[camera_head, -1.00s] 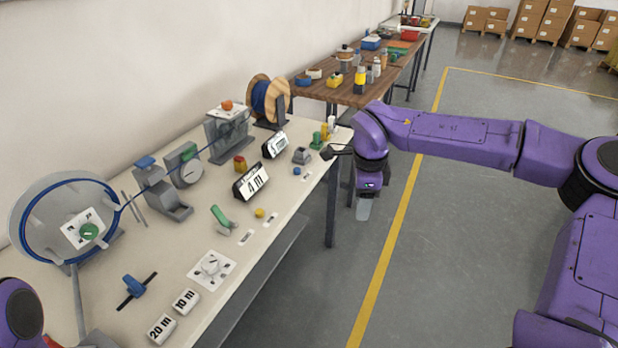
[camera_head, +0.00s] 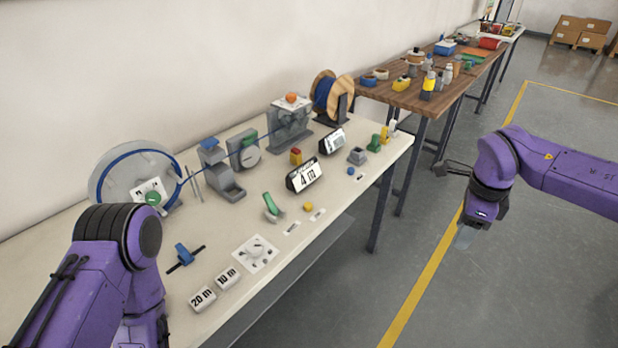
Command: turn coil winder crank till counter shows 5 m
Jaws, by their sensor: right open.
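The coil winder (camera_head: 112,170) is a large grey disc with blue cable round its rim, at the back left of the table. A white plate with a green knob (camera_head: 153,198) sits at its middle; I cannot tell for sure whether this is the crank. The counter (camera_head: 304,175) is a black-framed display at mid-table reading "4 m". My left arm covers the table's front left and part of the winder's lower edge; its gripper is not visible. My right gripper (camera_head: 465,236) hangs open and empty over the floor, right of the table.
Blue cable runs from a wooden spool (camera_head: 332,95) through grey guides to the winder. A second display (camera_head: 335,140), a blue-handled tool (camera_head: 184,256), a dial plate (camera_head: 256,253) and "10 m" (camera_head: 228,277) and "20 m" (camera_head: 202,298) blocks stand on the table (camera_head: 215,328).

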